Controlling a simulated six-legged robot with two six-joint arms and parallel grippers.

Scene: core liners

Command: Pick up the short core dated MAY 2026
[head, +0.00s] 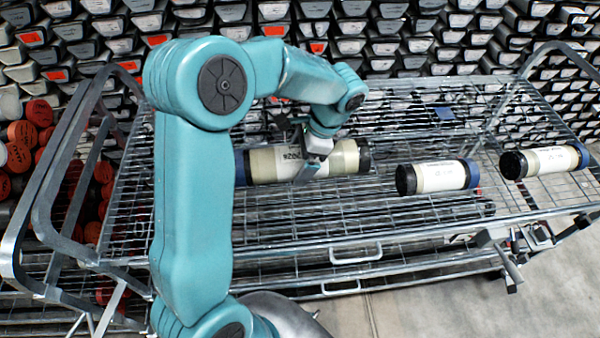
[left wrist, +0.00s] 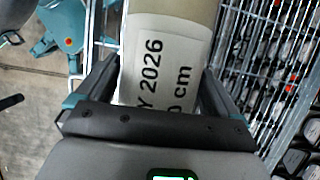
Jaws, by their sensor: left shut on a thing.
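My left gripper (head: 314,162) is shut around a core (head: 345,157) on the left part of the wire cart. This core has a beige body, a white label, a blue end at left and a black cap at right. It looks longer than the other two cores. In the left wrist view its label (left wrist: 155,70) reads "Y 2026" and "0 cm" between the fingers; the rest is hidden. A shorter core (head: 440,176) lies to its right, and another short core (head: 545,160) lies at the far right; their print is too small to read. My right gripper is not in view.
The cores are over a wire-mesh cart (head: 430,215) with raised tubular end frames (head: 45,200). A small blue piece (head: 445,114) is on the mesh behind. Stacked trays fill the back wall. Red-ended tubes (head: 22,132) are at the left. Bare mesh separates the cores.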

